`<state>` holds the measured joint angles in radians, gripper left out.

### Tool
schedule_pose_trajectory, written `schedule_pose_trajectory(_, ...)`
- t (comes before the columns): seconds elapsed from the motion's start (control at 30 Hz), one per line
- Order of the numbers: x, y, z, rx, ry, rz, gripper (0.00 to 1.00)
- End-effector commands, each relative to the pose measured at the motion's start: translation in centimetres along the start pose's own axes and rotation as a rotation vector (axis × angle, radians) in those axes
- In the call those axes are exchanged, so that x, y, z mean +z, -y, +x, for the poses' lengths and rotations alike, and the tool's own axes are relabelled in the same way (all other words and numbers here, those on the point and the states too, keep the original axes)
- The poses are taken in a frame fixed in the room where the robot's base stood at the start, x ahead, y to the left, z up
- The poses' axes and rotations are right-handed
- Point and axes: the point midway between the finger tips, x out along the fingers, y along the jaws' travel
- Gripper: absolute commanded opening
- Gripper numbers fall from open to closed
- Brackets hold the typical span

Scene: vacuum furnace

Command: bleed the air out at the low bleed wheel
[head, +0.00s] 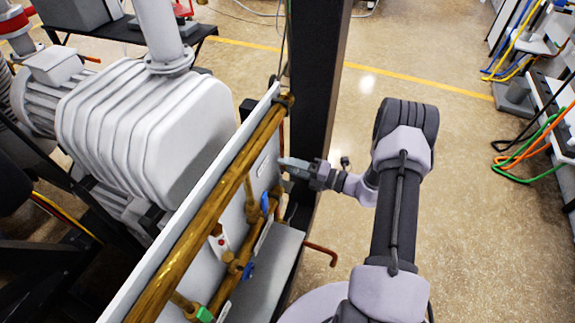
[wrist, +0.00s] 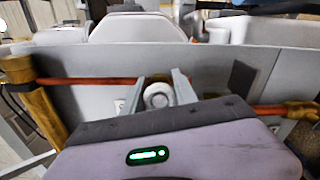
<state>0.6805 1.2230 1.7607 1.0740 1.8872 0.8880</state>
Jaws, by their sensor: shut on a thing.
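My gripper (wrist: 160,88) reaches a pale round wheel (wrist: 158,96) in the wrist view. Its two fingers stand on either side of the wheel and are shut on it. The wheel sits in front of a grey panel, close to a thin copper pipe (wrist: 80,81). It looks like the bleed wheel, but no label can be read. In the head view my gripper (head: 287,164) points left at the panel (head: 266,165), near its far end. The wheel cannot be made out there.
A thick brass pipe (head: 208,212) runs along the panel's top. Lower brass pipes carry blue handles (head: 265,202) and a green one (head: 204,314). A dark post (head: 316,75) stands behind my gripper. A bent copper pipe (head: 322,250) sticks out low.

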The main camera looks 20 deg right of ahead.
Motion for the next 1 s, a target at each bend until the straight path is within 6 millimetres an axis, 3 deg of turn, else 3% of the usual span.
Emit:
schedule_pose_trajectory(0.77,-0.04,0.03,-0.03,-0.001,-0.001,-0.096,0.0)
schedule_pose_trajectory(0.8,-0.04,0.03,-0.03,-0.001,-0.001,-0.096,0.38)
schedule_pose_trajectory(0.9,-0.03,0.02,-0.02,-0.001,0.0,-0.096,0.56)
schedule_pose_trajectory(1.0,-0.02,0.01,-0.02,-0.001,0.0,-0.096,0.56)
